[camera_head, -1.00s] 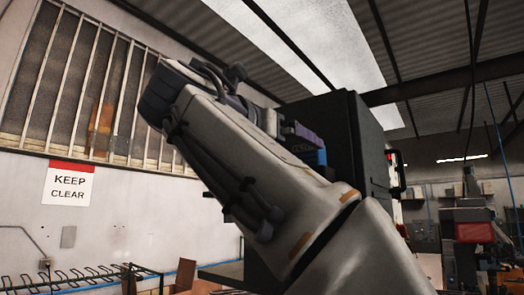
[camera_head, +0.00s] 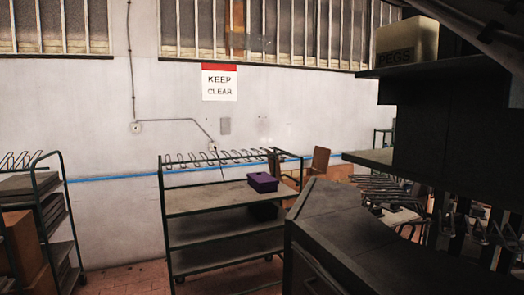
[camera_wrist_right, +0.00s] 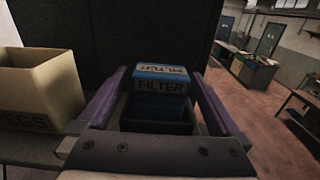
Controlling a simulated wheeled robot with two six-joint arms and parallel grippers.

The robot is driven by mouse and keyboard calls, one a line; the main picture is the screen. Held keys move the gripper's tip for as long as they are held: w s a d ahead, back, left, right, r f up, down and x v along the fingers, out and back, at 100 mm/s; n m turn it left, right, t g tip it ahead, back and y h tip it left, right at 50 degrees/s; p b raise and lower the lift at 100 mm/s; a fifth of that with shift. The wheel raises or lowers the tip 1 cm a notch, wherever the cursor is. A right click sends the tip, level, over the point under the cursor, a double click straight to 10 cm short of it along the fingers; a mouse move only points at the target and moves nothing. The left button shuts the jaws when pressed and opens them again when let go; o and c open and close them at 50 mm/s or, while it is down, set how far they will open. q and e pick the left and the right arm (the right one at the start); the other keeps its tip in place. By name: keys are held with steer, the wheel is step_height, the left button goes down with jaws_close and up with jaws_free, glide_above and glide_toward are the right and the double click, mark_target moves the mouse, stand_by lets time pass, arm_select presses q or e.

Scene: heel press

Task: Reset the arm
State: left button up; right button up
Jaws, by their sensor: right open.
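My right gripper (camera_wrist_right: 160,74) shows in the right wrist view, its two purple fingers spread apart. Blue boxes lettered FILTER (camera_wrist_right: 160,85) show beyond and between the fingers, in a dark open bin (camera_wrist_right: 190,128). No finger is visibly closed on them, though how near they are is hard to judge. Neither gripper shows in the head view now, and my left gripper is in no view.
A tan PEGS box (camera_head: 408,42) stands on a dark shelf at upper right; it also shows in the right wrist view (camera_wrist_right: 38,85). A green-framed cart (camera_head: 215,198) holds a purple box (camera_head: 262,182). A dark cabinet (camera_head: 350,235) fills the lower right. Floor shows between the racks.

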steer(key=x, duration=0.3)
steer(key=shift+w+d+p, duration=0.1)
steer(key=shift+d+p, duration=0.2)
steer(key=shift+p, duration=0.05)
steer(key=shift+r, duration=0.15)
